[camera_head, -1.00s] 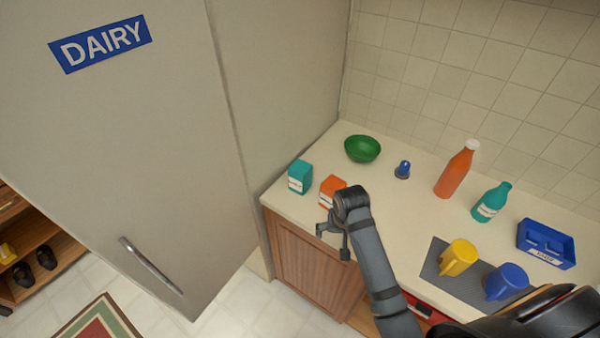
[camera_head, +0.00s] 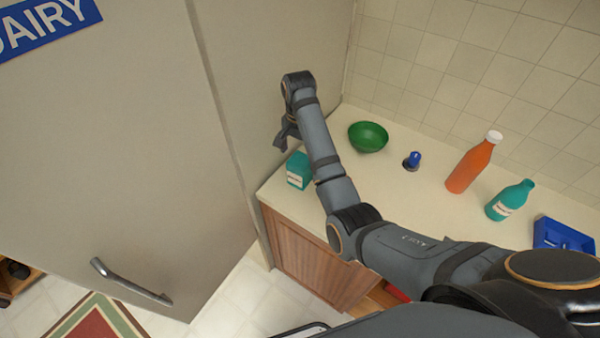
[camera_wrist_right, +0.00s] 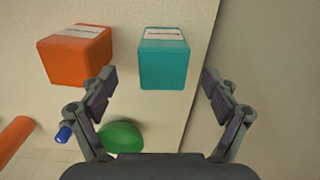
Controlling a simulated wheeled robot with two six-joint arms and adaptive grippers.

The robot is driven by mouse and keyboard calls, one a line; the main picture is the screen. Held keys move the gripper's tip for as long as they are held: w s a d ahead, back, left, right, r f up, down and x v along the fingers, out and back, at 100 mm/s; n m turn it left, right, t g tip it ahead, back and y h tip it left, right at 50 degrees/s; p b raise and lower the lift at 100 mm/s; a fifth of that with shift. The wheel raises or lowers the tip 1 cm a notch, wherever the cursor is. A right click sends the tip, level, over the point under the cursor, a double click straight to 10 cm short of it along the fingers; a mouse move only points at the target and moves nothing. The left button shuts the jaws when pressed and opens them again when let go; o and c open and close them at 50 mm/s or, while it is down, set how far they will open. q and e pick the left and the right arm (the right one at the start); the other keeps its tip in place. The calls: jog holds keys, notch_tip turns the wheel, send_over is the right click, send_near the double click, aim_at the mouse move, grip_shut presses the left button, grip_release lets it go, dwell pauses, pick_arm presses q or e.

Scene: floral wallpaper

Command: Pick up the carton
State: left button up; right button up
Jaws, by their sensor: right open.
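A teal carton (camera_head: 298,170) with a white label stands on the counter's left end in the head view. My right gripper (camera_head: 284,140) is above and beside it, by the fridge side. In the right wrist view the teal carton (camera_wrist_right: 164,60) lies ahead, between the lines of the two open fingers (camera_wrist_right: 158,88), apart from both. An orange carton (camera_wrist_right: 75,56) shows to its left, near the left finger; in the head view my right arm hides it. My right gripper is open and empty. My left gripper is not in view.
A green bowl (camera_head: 368,137), a blue object (camera_head: 412,161), an orange bottle (camera_head: 473,163), a teal bottle (camera_head: 509,200) and a blue tray (camera_head: 563,238) stand along the counter. The tall fridge (camera_head: 120,150) closes off the left side.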

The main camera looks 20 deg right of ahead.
aim_at(299, 161)
notch_tip(299, 161, down, 4)
jog(key=shift+r+b, duration=0.25)
jog(key=shift+b, duration=0.8)
jog(key=shift+w+f, duration=0.2)
jog(key=shift+w, duration=0.15)
jog(key=shift+w+d+f+b, duration=0.1)
jog(key=shift+d+f+b, duration=0.15)
jog(key=shift+f+b, duration=0.75)
notch_tip(299, 161, down, 3)
jog(key=shift+w+r, duration=0.1)
jog(key=shift+w, duration=0.15)
jog(key=c, duration=0.4)
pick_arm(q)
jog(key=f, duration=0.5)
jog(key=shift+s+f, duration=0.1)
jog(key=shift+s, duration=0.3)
pick_arm(e)
jog(key=c, duration=1.1)
